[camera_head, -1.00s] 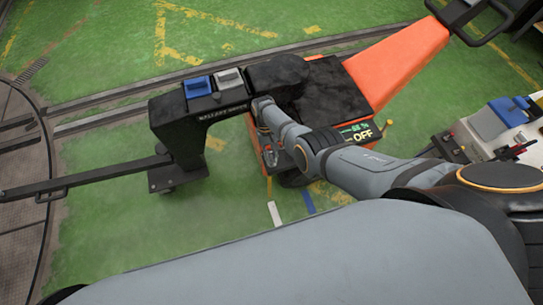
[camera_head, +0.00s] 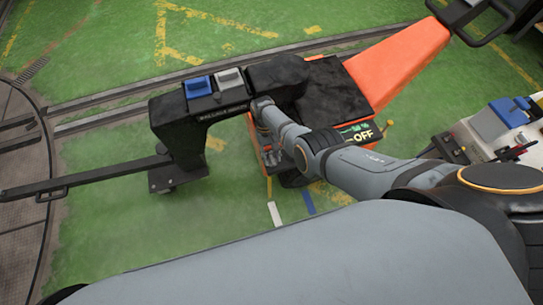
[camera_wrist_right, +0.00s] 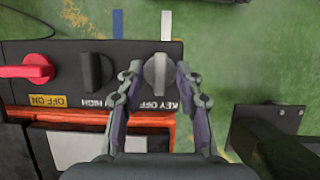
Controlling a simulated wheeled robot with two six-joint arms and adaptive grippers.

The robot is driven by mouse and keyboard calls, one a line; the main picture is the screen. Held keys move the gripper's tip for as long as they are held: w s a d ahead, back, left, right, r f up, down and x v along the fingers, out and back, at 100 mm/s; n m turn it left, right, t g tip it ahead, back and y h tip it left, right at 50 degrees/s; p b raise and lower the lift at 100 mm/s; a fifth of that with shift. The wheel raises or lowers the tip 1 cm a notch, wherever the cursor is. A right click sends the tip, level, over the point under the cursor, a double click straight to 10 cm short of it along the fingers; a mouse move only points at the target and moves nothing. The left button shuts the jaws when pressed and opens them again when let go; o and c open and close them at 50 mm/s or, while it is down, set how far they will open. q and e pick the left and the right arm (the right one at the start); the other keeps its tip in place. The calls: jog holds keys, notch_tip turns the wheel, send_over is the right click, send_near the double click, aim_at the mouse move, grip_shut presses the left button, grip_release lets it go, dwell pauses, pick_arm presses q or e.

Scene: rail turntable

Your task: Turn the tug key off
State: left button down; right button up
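The orange tug (camera_head: 398,66) stands with its black control panel towards me. In the right wrist view the grey key knob (camera_wrist_right: 157,75) sits on the panel (camera_wrist_right: 60,52), its handle lying up and down in the picture, above an upside-down "KEY OFF" label. My right gripper (camera_wrist_right: 158,72) is open, with one finger on each side of the knob and small gaps visible. In the head view my right gripper (camera_head: 271,157) is at the tug's near panel, and the key is too small to make out. My left gripper is not in view.
A black knob (camera_wrist_right: 97,72) and a red knob (camera_wrist_right: 24,70) sit beside the key on the same panel. A black arched frame (camera_head: 160,123) with blue and grey switches stands left of my right arm. A turntable edge (camera_head: 28,225) lies far left.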

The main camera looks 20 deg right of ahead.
jog(key=shift+w+r, duration=0.1)
jog(key=shift+r, duration=0.1)
jog(key=v, duration=1.1)
jog(key=shift+r, duration=0.35)
